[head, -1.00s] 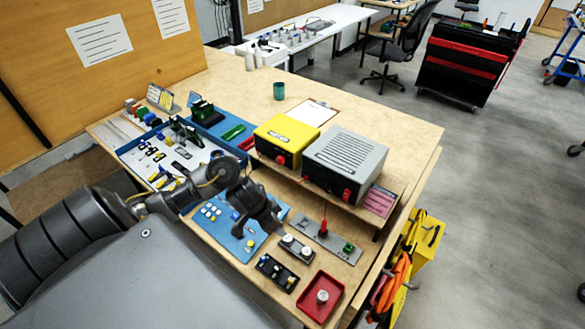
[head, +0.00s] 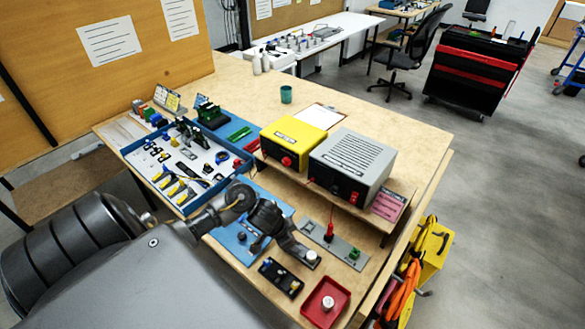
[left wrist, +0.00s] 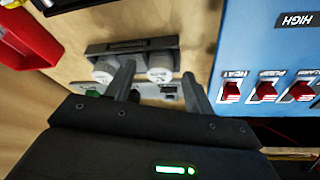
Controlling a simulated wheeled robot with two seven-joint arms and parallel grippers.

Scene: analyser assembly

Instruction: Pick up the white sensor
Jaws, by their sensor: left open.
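Two round white sensors sit side by side on a grey holder (left wrist: 130,47) in the left wrist view. My left gripper (left wrist: 159,72) is open, its fingers reaching to either side of the right-hand white sensor (left wrist: 161,75); I cannot tell whether they touch it. The other white sensor (left wrist: 104,71) is just outside the left finger. In the head view my left gripper (head: 300,252) is low over the holder and hides most of it; one white sensor (head: 312,256) shows at its tip. My right gripper is not in view.
A red tray (head: 342,291) with a white-topped round part stands in front. A black module (head: 281,277) and a grey plate (head: 350,250) with a red probe and green part flank the holder. A blue panel (left wrist: 270,60) with red switches is close on the right in the wrist view.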

